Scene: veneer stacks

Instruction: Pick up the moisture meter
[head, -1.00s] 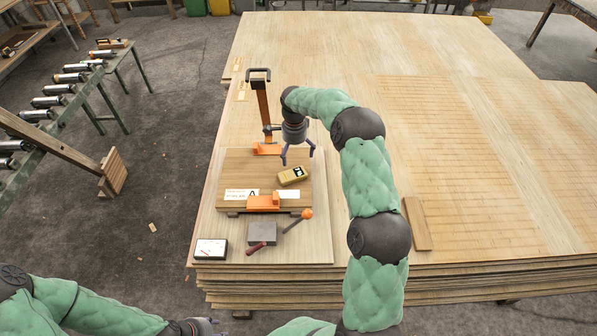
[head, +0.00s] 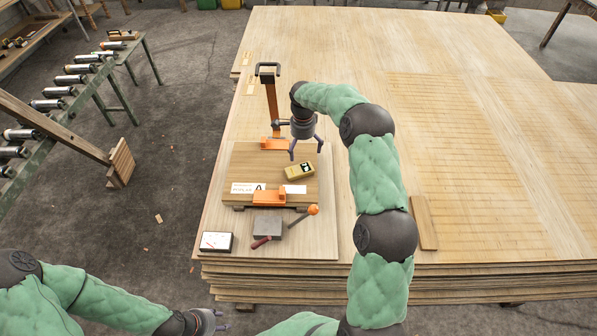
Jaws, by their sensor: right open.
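The moisture meter (head: 299,171) looks like a small yellow block with a dark display. It lies on the wooden board (head: 244,165), near the orange clamp parts. My right gripper (head: 306,154) hangs just above and behind the meter, fingers pointing down, open and empty. Its fingers are apart from the meter, as far as I can see.
An orange clamp (head: 271,107) with an upright bar stands behind the board. In front lie an orange block (head: 268,198), a grey block (head: 267,226), a red-handled tool (head: 262,243), an orange-knobbed lever (head: 312,210) and a white-faced box (head: 216,241). The veneer stack (head: 480,190) is largely clear to the right.

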